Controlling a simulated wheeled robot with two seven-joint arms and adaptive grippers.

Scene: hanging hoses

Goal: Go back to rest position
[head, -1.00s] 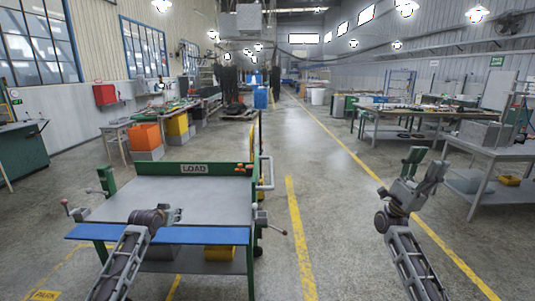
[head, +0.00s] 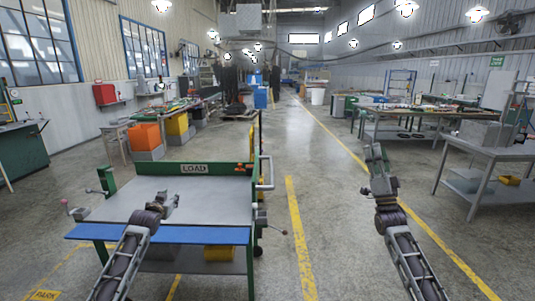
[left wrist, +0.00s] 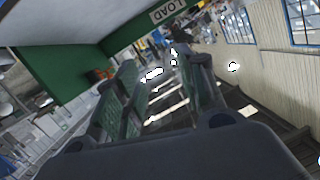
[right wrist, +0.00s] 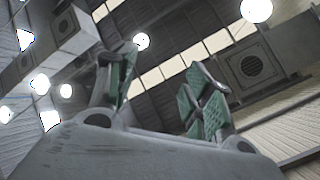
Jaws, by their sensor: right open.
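My left gripper (head: 172,199) is low over the front of the LOAD table (head: 190,190) in the head view. In the left wrist view its two green-padded fingers (left wrist: 155,75) stand apart with nothing between them. My right gripper (head: 376,156) is raised over the open floor right of the table. In the right wrist view its fingers (right wrist: 160,75) are spread and empty, against the ceiling and lamps.
The LOAD table has a blue front edge, side handles and a yellow bin (head: 219,253) below. A grey bench (head: 490,150) stands to the right. Dark hoses (head: 231,85) hang far back. The floor (head: 330,190) between the table and my right arm is clear.

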